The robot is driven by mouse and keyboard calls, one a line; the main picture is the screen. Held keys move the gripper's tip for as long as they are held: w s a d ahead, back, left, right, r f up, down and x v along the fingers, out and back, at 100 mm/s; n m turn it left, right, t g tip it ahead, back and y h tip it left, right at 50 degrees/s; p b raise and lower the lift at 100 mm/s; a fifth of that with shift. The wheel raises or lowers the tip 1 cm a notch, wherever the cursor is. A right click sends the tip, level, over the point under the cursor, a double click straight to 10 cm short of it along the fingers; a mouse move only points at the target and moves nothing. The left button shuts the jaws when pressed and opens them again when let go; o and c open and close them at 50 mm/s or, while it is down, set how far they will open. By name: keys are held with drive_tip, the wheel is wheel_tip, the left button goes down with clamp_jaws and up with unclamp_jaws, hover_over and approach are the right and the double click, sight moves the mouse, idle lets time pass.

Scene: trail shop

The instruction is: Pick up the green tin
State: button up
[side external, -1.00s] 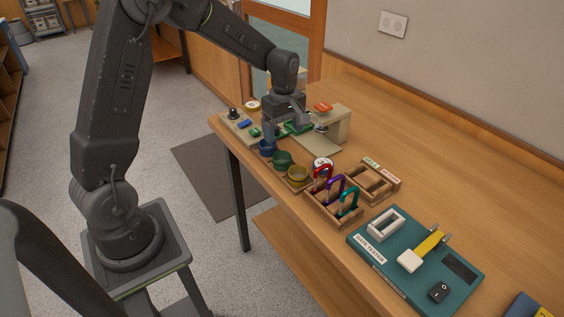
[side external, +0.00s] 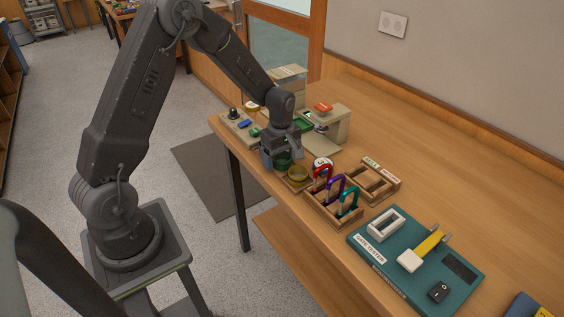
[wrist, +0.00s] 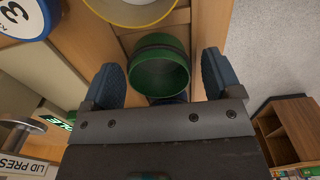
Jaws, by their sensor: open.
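The green tin (wrist: 158,70) is open at the top and empty, standing between my two dark blue fingers in the wrist view. In the side view the green tin (side external: 284,157) is partly covered by my gripper (side external: 281,161). My gripper (wrist: 160,62) is open, with a finger on either side of the tin. A gap shows between the tin and each finger in the wrist view. How far down the fingers reach beside the tin is hard to tell.
A yellow tin (side external: 298,173) stands just beside the green one. A rack of coloured carabiners (side external: 334,206) and a beige press (side external: 335,122) with a red top are near. The blue tin is mostly hidden by my gripper. The table's right back is clear.

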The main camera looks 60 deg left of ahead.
drive_tip(key=shift+c, duration=0.4)
drive_tip(key=c, duration=0.7)
drive_tip(key=shift+r, duration=0.1)
